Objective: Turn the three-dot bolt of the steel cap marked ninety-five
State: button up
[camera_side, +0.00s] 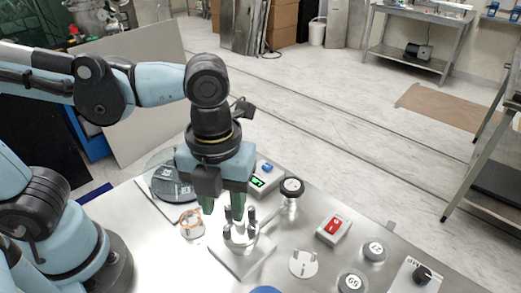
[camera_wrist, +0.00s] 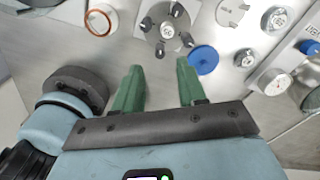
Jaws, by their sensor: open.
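The steel cap (camera_side: 238,237) stands on a square metal plate (camera_side: 241,257), with several dark upright bolts around it. In the wrist view the cap (camera_wrist: 167,30) is at the top centre, with the dark bolts spread around its rim. Its number and the dots by the bolts are too small to read. My gripper (camera_side: 228,210) is above the cap in the side view, its green fingers pointing down and partly hiding the bolts. In the wrist view my gripper (camera_wrist: 158,68) has its fingertips apart, with nothing between them, just below the cap's image.
A blue disc (camera_wrist: 203,60), a pale disc (camera_side: 303,263) and two numbered round pieces (camera_side: 375,248) (camera_side: 352,281) lie to the right. A red-switch box (camera_side: 333,227) and a green-display box (camera_side: 262,178) stand nearby.

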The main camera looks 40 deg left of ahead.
aim_at(226, 227)
notch_tip(226, 227, up, 7)
dwell(0.4)
jog(key=s+m+t, duration=0.4)
jog(key=s+m, duration=0.1)
jog(key=m, duration=0.1)
jog(key=shift+t, duration=0.3)
jog(key=shift+s+x, duration=0.15)
jog(key=shift+x, duration=3)
jog(key=shift+s+x, duration=0.15)
jog(key=shift+x, duration=3.05)
jog(key=shift+f, duration=0.15)
grip_shut()
